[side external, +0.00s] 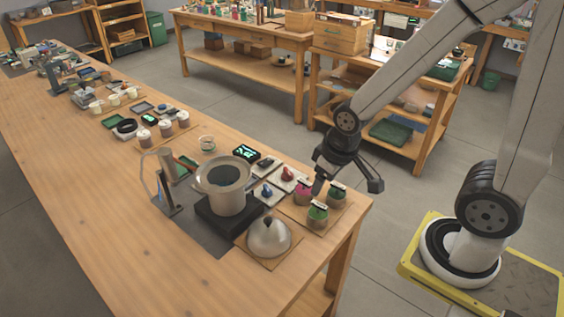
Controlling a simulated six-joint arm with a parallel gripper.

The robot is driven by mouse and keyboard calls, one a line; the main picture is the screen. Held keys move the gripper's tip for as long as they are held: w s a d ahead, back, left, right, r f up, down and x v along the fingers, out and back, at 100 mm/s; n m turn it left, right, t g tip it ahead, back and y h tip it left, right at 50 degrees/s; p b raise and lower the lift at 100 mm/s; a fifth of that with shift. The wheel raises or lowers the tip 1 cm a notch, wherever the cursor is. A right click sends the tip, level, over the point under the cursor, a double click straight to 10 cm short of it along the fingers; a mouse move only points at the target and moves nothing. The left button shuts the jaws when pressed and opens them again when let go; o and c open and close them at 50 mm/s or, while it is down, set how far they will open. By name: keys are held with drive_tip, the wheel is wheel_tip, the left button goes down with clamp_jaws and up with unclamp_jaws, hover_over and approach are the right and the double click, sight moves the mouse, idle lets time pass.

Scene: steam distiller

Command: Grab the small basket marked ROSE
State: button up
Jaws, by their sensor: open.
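Three small baskets stand close together on a wooden board near the right corner of the bench. One basket with pink contents (303,196) is at the left of the group. A basket with green contents (336,198) is at the right, and another green one (317,216) is at the front. Each has a small tag, too small to read, so I cannot confirm which says ROSE. My gripper (347,188) is open and empty by the baskets. I see no clear contact.
A metal pot on a dark heater (224,190) and a domed lid (268,238) stand left of the baskets. The bench front (120,220) is clear.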

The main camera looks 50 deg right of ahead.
idle(0.3)
drive_tip(key=shift+c, duration=0.5)
drive_tip(key=w+d+f+t, duration=0.2)
drive_tip(key=d+f, duration=0.1)
drive_tip(key=w+d+f+t, duration=0.2)
drive_tip(key=f, duration=0.1)
drive_tip(key=w+d+f+t, duration=0.2)
drive_tip(key=d+f, duration=0.1)
drive_tip(key=f, duration=0.1)
drive_tip(key=shift+d+n, duration=0.35)
drive_tip(key=shift+n, duration=0.05)
drive_tip(key=shift+s+d+f+m+t, duration=0.2)
drive_tip(key=shift+s+d+f+t, duration=0.2)
drive_tip(key=shift+t, duration=0.4)
drive_tip(key=shift+s+d+f+m+t, duration=0.2)
drive_tip(key=shift+s+d+f+t, duration=0.2)
drive_tip(key=shift+t, duration=0.4)
drive_tip(key=shift+s+d+f+m+t, duration=0.3)
drive_tip(key=shift+f+t, duration=0.2)
drive_tip(key=shift+t, duration=0.3)
